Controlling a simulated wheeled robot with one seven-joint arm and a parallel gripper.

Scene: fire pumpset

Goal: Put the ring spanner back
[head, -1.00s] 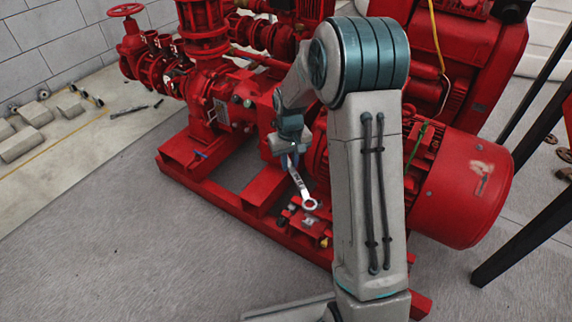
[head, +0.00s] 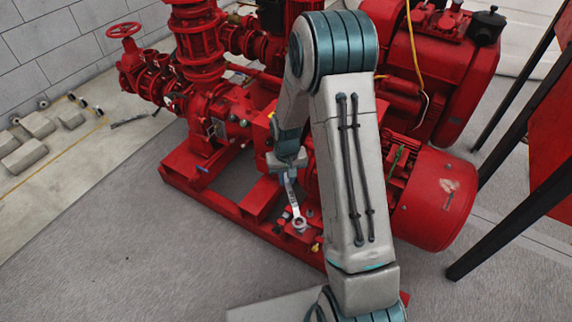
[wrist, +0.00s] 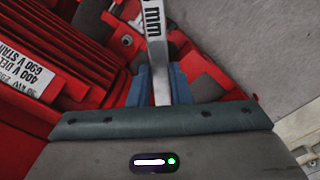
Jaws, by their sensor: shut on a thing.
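The ring spanner (head: 293,205) is a silver tool with a ring at its lower end, hanging down and slightly tilted in the head view. My gripper (head: 288,172) is shut on its upper part. In the wrist view the spanner (wrist: 155,45) runs up from between the two blue fingers of my gripper (wrist: 158,88), with "mm" printed on its shank; its ring end is out of that picture. The spanner is in front of the red pump base in the head view, and I cannot tell whether it touches anything there.
The red pumpset (head: 215,115) with its base frame fills the middle. The red motor (head: 435,200) is right of my arm. Dark legs of a red-panelled stand (head: 510,200) are at the right. Grey blocks (head: 35,125) lie at the left. Grey floor (head: 90,250) is clear at the lower left.

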